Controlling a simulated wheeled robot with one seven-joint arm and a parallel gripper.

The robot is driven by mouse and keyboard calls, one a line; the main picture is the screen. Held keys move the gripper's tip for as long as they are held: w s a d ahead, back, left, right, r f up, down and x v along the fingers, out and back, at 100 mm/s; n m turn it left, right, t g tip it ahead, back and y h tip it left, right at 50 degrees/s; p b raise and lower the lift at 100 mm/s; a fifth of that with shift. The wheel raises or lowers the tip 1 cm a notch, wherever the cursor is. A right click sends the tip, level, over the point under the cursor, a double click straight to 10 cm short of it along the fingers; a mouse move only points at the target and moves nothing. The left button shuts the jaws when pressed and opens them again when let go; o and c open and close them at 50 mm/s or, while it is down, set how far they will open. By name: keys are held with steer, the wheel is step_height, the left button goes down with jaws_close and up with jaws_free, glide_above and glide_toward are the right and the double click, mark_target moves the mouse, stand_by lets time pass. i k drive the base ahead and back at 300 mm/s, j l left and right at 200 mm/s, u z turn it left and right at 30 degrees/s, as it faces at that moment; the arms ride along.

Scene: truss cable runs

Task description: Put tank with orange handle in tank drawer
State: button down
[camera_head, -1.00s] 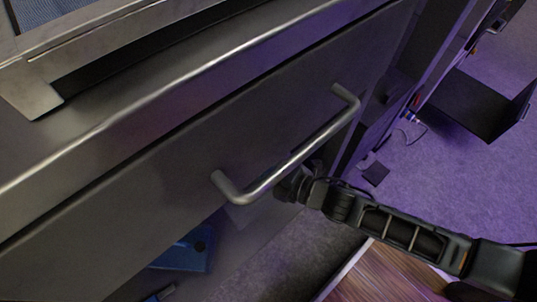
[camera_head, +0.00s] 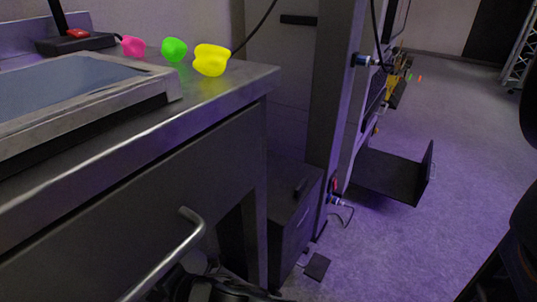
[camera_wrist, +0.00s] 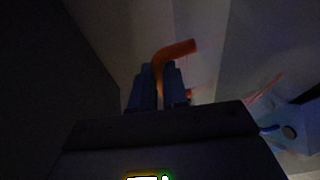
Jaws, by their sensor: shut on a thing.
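In the wrist view my gripper (camera_wrist: 160,88) is shut on a bent orange handle (camera_wrist: 176,50), which sticks up between the fingers and bends right. The tank body below the handle cannot be made out in the dark. In the head view a dark grey panel (camera_head: 130,205) under the counter carries a metal bar handle (camera_head: 172,258). I cannot tell whether this is the tank drawer. Part of my arm shows at the bottom edge beside the bar handle; my fingertips are hidden there.
A blue object (camera_wrist: 287,122) lies at the right in the wrist view. The metal counter (camera_head: 235,82) holds pink (camera_head: 133,47), green (camera_head: 174,49) and yellow (camera_head: 211,60) lumps. A dark cabinet (camera_head: 293,225) stands beyond it. Purple-lit floor (camera_head: 400,235) at right is largely clear.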

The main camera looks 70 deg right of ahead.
mark_target(379, 169)
steer(key=k+l+u, duration=0.25)
steer(key=l, duration=0.15)
steer(key=l+u, duration=0.2)
steer(key=l, duration=0.2)
steer(key=k+l, duration=0.1)
steer(key=k, duration=0.2)
steer(key=k+l, duration=0.1)
steer(key=k, duration=0.25)
steer(key=k+l+z, duration=0.4)
steer(key=l, duration=0.15)
steer(key=k+l+z, duration=0.15)
steer(key=l+z, duration=0.2)
